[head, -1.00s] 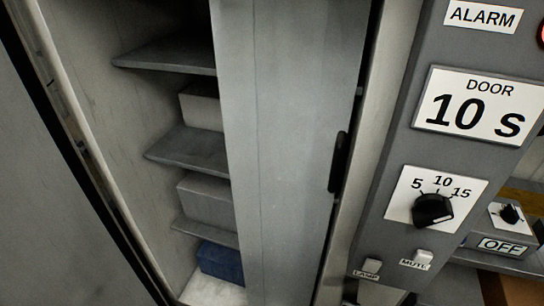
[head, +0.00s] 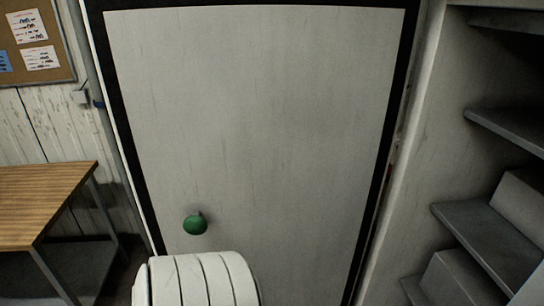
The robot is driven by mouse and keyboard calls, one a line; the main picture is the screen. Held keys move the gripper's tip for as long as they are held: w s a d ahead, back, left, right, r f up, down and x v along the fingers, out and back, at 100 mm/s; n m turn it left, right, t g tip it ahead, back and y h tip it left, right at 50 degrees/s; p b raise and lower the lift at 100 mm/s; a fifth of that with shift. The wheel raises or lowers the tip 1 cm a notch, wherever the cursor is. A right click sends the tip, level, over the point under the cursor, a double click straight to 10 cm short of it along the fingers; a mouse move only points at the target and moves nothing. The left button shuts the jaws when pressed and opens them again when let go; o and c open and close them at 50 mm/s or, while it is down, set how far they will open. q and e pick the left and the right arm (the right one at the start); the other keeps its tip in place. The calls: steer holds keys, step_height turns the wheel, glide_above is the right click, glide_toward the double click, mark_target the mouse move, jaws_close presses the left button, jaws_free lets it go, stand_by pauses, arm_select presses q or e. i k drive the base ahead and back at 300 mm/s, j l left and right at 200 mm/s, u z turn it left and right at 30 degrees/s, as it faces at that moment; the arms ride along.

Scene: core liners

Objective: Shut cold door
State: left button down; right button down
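The cold door (head: 260,130) fills the middle of the head view. It shows a plain grey face with a black seal around its edge, and it appears to stand open with its inner side toward me. A green round knob (head: 195,224) sticks out low on its left half. The door's bottom edge is out of view. Neither of my grippers is in view, and I see no contact with the door.
Grey shelves with boxes (head: 463,279) stand at the right, past a pale upright (head: 397,180). A wood-topped table (head: 45,203) is at the left, below a cork board (head: 40,75) with papers on it.

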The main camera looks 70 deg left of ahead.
mark_target(277, 121)
steer(key=k+j, duration=0.15)
steer(key=j, duration=0.2)
steer(key=k+j, duration=0.2)
steer(key=j, duration=0.2)
steer(key=k+j, duration=0.15)
steer(key=j, duration=0.2)
steer(key=k+j+u, duration=0.1)
steer(key=j, duration=0.25)
steer(key=k+j, duration=0.25)
steer(key=j, duration=0.15)
